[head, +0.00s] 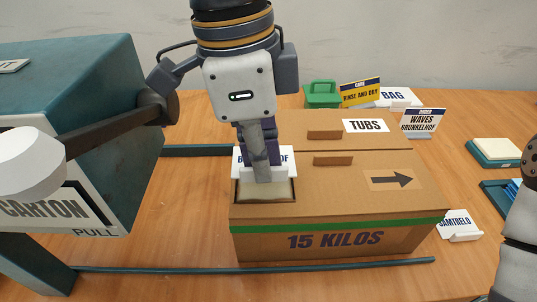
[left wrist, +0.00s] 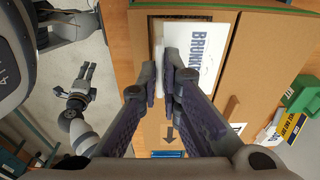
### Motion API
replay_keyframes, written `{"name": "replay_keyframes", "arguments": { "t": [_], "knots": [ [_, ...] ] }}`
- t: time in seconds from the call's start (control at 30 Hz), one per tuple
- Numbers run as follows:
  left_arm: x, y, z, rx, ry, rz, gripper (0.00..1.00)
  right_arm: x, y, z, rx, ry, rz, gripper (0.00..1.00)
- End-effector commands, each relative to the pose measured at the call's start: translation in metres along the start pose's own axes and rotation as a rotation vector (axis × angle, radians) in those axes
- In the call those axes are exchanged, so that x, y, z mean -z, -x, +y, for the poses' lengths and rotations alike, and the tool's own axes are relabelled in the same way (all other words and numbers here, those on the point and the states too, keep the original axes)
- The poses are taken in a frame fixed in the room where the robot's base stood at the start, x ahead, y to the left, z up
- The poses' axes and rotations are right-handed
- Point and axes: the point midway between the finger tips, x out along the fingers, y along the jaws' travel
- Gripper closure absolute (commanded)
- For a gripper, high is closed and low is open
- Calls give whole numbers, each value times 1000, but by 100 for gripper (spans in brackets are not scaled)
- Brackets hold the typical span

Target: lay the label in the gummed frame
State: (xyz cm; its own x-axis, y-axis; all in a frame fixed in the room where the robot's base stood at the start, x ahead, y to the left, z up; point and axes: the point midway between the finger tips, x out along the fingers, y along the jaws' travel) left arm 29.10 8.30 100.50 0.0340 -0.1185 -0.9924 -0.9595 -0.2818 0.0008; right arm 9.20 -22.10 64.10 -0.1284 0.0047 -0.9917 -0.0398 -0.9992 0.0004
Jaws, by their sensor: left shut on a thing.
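A white label (left wrist: 207,48) printed with "BRUNK..." in dark letters is held between the fingers of my left gripper (left wrist: 170,68). In the head view the left gripper (head: 262,172) stands over the carton's near left corner, with the label (head: 241,160) partly hidden behind its fingers. The pale frame (head: 265,195) is set in the carton top just below the fingertips. The label looks tilted above it; I cannot tell whether they touch. My right gripper (left wrist: 86,71) shows small at the left of the left wrist view, away from the carton; its opening is unclear.
The brown carton (head: 337,241) reads "15 KILOS" and has a green band. A teal cabinet (head: 130,80) with a long lever stands at left. A green box (head: 321,95), sign cards and pads (head: 496,152) lie behind and right. Wood between cabinet and carton is mostly clear.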

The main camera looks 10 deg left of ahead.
Motion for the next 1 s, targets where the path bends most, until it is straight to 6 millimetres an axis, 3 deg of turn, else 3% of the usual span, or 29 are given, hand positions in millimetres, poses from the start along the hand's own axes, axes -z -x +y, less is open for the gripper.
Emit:
{"name": "replay_keyframes", "arguments": {
  "t": [0.77, 0.8, 0.87, 1.0],
  "knots": [
    [-4, -19, -2, 0, -2, 1, 100, 0, 0, 0, 0, 0, -1, 60],
    [-4, -19, -2, 0, -2, 1, 87, 0, 0, 0, 0, 0, -1, 60],
    [-4, -19, -2, -1, -2, 0, 74, -1, 0, 0, 0, 0, -2, 60],
    [-4, -20, -2, -2, -2, -1, 74, -1, 0, 0, 0, 0, -3, 60]
  ]
}}
